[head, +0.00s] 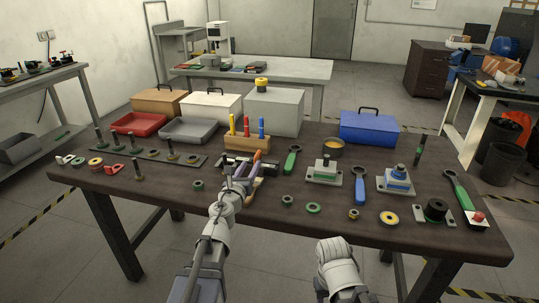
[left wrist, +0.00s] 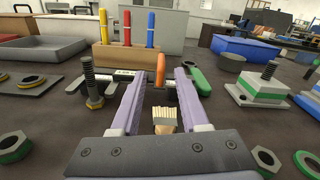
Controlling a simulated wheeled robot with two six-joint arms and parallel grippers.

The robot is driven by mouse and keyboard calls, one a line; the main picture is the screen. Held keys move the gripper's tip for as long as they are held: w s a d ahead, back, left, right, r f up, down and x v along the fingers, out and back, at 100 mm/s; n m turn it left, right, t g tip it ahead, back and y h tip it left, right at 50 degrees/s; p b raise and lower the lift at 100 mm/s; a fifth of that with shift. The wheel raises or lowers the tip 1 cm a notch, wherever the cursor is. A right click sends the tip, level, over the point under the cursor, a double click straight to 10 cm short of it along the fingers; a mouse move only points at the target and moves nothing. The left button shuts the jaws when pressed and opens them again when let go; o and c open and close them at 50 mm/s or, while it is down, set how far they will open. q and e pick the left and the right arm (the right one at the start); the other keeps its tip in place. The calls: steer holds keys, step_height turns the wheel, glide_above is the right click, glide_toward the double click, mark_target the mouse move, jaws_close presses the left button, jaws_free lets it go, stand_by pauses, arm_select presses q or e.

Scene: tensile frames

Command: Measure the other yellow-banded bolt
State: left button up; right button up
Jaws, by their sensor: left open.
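A dark threaded bolt with a dull yellow band at its foot (left wrist: 92,85) stands upright in the left wrist view, just left of my left finger. My left gripper (head: 242,172) is over the middle of the table; in the left wrist view its lilac fingers (left wrist: 160,88) are open, with no bolt between them. A caliper-like tool with a small green display (left wrist: 122,75) lies just beyond the fingertips. Several bolts (head: 168,148) stand on a dark strip (head: 188,158) at left; their bands are too small to tell. My right gripper is out of view.
A brush (left wrist: 165,117) lies between and below my fingers, near an orange handle (left wrist: 160,70). Behind is a wooden holder (head: 247,142) with coloured pens. Green nuts (head: 313,208), clamped fixtures (head: 323,172) and a blue spanner (head: 360,185) lie to the right.

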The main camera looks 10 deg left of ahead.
mark_target(255, 159)
arm_select(q)
steer(key=shift+d, duration=0.2)
steer(key=shift+w, duration=4)
jaws_close()
